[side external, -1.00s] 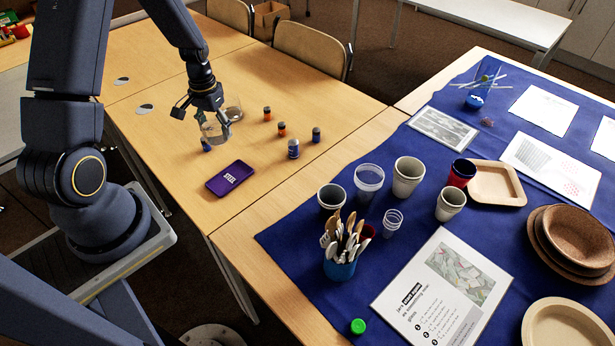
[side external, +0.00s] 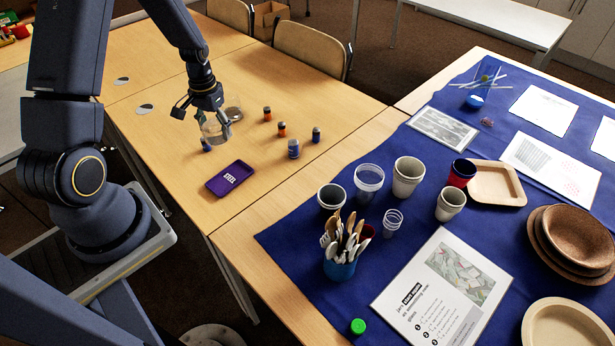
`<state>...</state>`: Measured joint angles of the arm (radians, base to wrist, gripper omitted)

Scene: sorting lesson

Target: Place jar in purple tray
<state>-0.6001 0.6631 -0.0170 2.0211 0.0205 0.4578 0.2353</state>
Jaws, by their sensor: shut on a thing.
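My gripper (side external: 214,125) points down over the wooden table and is shut on a clear glass jar (side external: 213,133). The jar is upright, low over or on the table; I cannot tell if it touches the surface. A second clear glass (side external: 234,112) stands just behind it, partly hidden by my gripper. The purple tray (side external: 229,179) lies flat on the table, in front of the jar and slightly right, with a white label reading "STEEL". The jar is outside the tray.
Small blue and orange bottles stand right of my gripper, including a larger blue one (side external: 293,149) and an orange one (side external: 281,129). A small blue item (side external: 206,145) is close by the jar. A blue cloth (side external: 300,236) with cups and utensils covers the right table.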

